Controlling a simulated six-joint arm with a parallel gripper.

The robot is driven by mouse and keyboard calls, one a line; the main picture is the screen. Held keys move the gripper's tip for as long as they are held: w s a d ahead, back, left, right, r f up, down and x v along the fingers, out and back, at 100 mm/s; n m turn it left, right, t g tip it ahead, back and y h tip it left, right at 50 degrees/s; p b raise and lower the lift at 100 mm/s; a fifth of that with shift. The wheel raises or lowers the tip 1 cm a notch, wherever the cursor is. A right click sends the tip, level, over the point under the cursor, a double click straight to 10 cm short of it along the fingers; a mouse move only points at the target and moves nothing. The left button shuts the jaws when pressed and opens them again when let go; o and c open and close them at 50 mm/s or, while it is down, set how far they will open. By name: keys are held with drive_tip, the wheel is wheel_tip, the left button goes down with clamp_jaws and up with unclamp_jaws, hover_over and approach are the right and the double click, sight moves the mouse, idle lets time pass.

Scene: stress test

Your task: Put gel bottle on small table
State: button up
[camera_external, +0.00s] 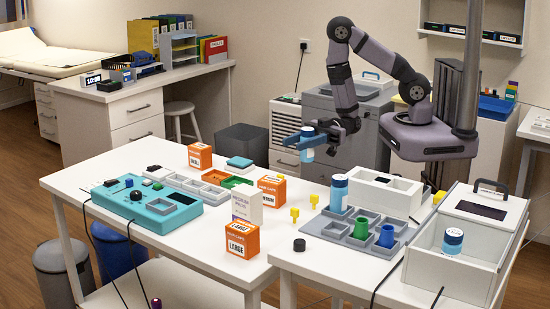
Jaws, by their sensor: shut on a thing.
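My gripper (296,140) reaches in from the upper right with its blue fingers pointing left. It is shut on a blue bottle with a pale label (307,154), held upright in the air behind the tables. This looks like the gel bottle. The left-hand white table (130,218) is longer. Which table is meant by the small table, I cannot tell.
The right-hand table carries a grey tray (330,228) with green and blue cups, a white box (470,266) and a black cap (299,245). The left-hand table holds a teal panel (180,213) and orange boxes (242,240). Bare tabletop shows at its left front.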

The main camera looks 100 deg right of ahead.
drive_tip(key=w+d+m+t+h, duration=0.3)
drive_tip(key=w+d+m+h, duration=0.2)
drive_tip(key=d+h, duration=0.3)
drive_tip(key=shift+s+d+f+m+h, duration=0.45)
drive_tip(key=shift+d+f+m+h, duration=0.95)
drive_tip(key=shift+d, duration=1.8)
drive_tip(key=shift+s+d+f+m+h, duration=0.4)
drive_tip(key=shift+d+f+m+h, duration=0.55)
drive_tip(key=shift+d+h, duration=1.55)
drive_tip(key=w+a+n+y, duration=0.1)
drive_tip(key=a+y, duration=0.4)
drive_tip(key=a, duration=0.5)
drive_tip(key=shift+a+f+n, duration=0.2)
drive_tip(key=shift+f+n, duration=0.1)
drive_tip(key=shift+n, duration=0.45)
drive_tip(key=shift+d, duration=0.1)
